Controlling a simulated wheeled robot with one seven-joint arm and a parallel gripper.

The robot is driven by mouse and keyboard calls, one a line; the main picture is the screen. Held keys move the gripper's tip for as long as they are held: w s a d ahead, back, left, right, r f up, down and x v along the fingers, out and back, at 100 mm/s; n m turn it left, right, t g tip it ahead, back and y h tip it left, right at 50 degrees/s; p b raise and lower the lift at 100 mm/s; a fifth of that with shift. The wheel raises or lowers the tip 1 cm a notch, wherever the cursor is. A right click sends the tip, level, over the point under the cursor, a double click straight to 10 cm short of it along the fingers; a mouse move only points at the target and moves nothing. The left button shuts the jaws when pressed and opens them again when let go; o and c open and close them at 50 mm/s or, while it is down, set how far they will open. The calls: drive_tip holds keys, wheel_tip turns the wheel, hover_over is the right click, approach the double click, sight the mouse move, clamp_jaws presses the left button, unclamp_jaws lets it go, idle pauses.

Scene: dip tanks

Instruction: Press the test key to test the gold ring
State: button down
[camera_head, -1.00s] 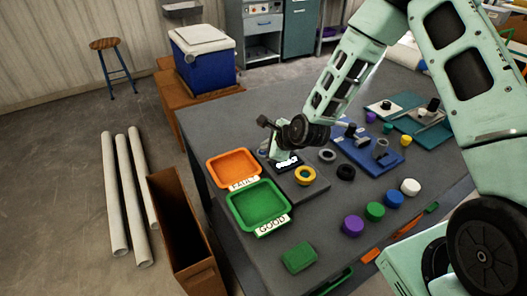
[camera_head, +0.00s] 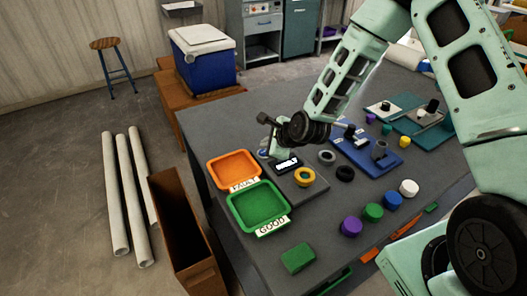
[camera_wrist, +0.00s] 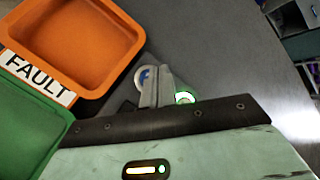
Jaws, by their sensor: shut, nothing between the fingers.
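The gold ring (camera_head: 305,176) lies flat on the right part of a dark tester plate on the table. The tester's small lit display (camera_head: 287,165) stands just left of the ring; its white text is too small to read surely. My gripper (camera_head: 275,151) is over the far left end of the tester, apart from the ring. In the wrist view its fingers (camera_wrist: 156,86) are together and empty. A blue-and-white round piece (camera_wrist: 144,77) shows beside the fingers, and a green-lit round piece (camera_wrist: 186,97) on their other side. Whether the fingertips touch a key is hidden.
The orange FAULT tray (camera_head: 234,168) and green GOOD tray (camera_head: 258,207) stand left of the tester. Grey and black rings (camera_head: 345,173) lie to its right, with several coloured round pieces in front. A green block (camera_head: 298,258) is near the front edge.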

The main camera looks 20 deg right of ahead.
drive_tip(key=shift+r+p, duration=1.9)
drive_tip(key=shift+r, duration=0.65)
